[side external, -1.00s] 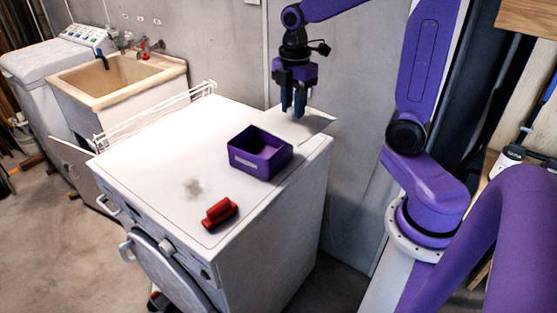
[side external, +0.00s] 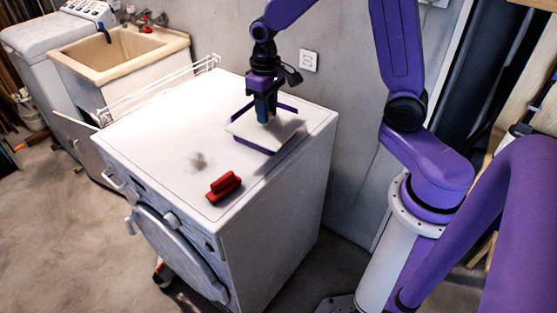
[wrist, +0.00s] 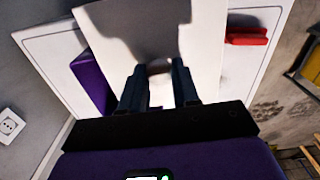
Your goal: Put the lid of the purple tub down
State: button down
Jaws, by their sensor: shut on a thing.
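The lid (side external: 252,130) is a flat, pale panel, held roughly level over the purple tub (side external: 286,106). Purple tub edges show behind the lid and below its near edge; the lid hides most of the opening and walls. I cannot tell whether lid and tub touch. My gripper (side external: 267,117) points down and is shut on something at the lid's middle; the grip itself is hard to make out. In the wrist view the lid (wrist: 205,60) spreads beyond my fingers (wrist: 160,92), with the purple tub (wrist: 90,80) showing at left.
The tub stands on a white washing machine top (side external: 165,125). A red brush-like object (side external: 224,187) lies near the machine's front right edge. A white wire rack (side external: 160,92) and a sink (side external: 120,50) are at the back left. The top's left part is mostly clear.

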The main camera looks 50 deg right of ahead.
jog(key=shift+w+a+f+m, duration=0.15)
jog(key=shift+f+m, duration=0.05)
jog(key=shift+m, duration=0.2)
jog(key=w+a+f+n, duration=0.1)
jog(key=w+a+n, duration=0.1)
jog(key=w+a, duration=0.75)
jog(key=w+a+f+n, duration=0.2)
jog(key=w+a, duration=0.4)
jog(key=w, duration=0.6)
jog(key=d+f, duration=0.1)
jog(key=d, duration=0.2)
jog(key=d+f, duration=0.2)
jog(key=d, duration=0.1)
jog(key=d+f, duration=0.2)
jog(key=d, duration=0.2)
jog(key=shift+w+f, duration=0.15)
jog(key=shift+w, duration=0.05)
jog(key=shift+n, duration=0.3)
jog(key=d+f, duration=0.2)
jog(key=d, duration=0.1)
jog(key=shift+d+f, duration=0.3)
